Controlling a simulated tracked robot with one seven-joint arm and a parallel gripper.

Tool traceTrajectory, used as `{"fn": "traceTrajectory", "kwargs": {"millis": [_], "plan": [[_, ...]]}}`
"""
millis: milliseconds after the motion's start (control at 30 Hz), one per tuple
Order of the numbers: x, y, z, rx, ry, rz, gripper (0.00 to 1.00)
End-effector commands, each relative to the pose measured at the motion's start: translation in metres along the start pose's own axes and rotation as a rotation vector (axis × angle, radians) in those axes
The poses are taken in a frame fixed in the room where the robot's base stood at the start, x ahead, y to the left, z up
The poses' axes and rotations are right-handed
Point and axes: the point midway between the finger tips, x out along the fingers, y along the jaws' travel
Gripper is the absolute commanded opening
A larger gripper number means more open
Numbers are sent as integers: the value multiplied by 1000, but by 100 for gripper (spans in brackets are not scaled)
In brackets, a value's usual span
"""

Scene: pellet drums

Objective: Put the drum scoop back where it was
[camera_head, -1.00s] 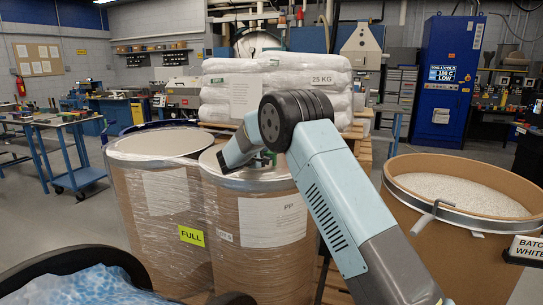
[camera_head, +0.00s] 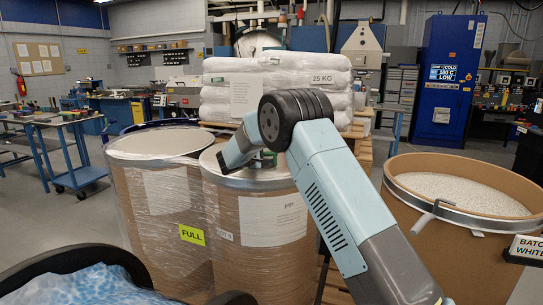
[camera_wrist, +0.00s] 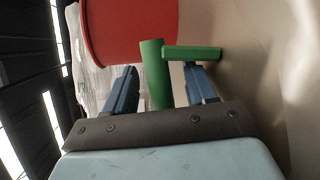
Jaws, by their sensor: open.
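In the wrist view, a green handle-like piece (camera_wrist: 156,75) with an upright post and a side bar stands between the two blue fingers of my gripper (camera_wrist: 160,88). The fingers are open, one on each side of the post, with gaps visible. A red rounded body (camera_wrist: 128,30) lies just beyond the green post; I cannot tell whether the two are joined as the scoop. In the head view, my arm reaches over the top of the middle drum (camera_head: 262,235), labelled PP. A little green (camera_head: 266,157) shows there, but my wrist hides most of it.
A wrapped drum marked FULL (camera_head: 150,215) stands at left. An open drum of white pellets (camera_head: 460,240) stands at right, with a grey metal bracket (camera_head: 424,217) on its rim. White sacks (camera_head: 275,85) are stacked behind. A blue bag (camera_head: 85,288) lies in front left.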

Motion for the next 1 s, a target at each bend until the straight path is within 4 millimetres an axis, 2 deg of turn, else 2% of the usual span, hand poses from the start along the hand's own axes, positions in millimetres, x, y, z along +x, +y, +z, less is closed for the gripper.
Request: {"fn": "traceTrajectory", "kwargs": {"millis": [400, 600, 800, 1000], "plan": [[-74, 0, -1, 0, 3, 1, 56], [-102, 0, 0, 0, 1, 0, 56], [-114, 0, 0, 0, 0, 0, 56], [-115, 1, 2, 1, -2, -2, 56]]}}
